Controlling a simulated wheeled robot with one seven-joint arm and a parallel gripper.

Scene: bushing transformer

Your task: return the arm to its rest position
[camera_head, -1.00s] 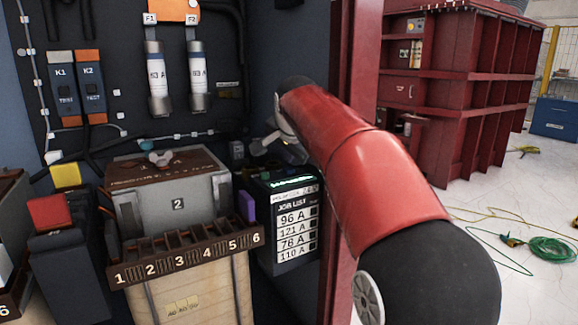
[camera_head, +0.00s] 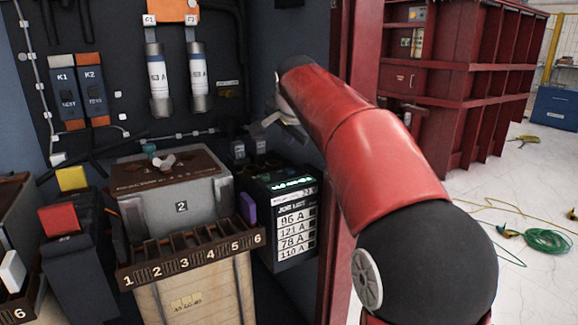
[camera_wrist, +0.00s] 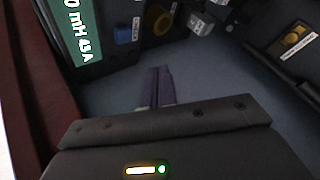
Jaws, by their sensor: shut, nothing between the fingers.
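My arm (camera_head: 385,155), red with black joints, reaches from the lower right toward the dark cabinet in the head view. Its wrist end is near the cabinet's right side, and my gripper there is mostly hidden behind the arm. In the wrist view my gripper (camera_wrist: 159,88) has its two narrow fingers together, with nothing held between them. The fingers point toward a plain blue-grey surface and appear clear of other things.
A job list box (camera_head: 290,222) stands below the wrist, beside a grey box labelled 2 (camera_head: 178,208) and a numbered rack (camera_head: 190,262). A red cabinet post (camera_head: 345,190) is close behind the arm. Green cable (camera_head: 548,241) lies on open floor at right.

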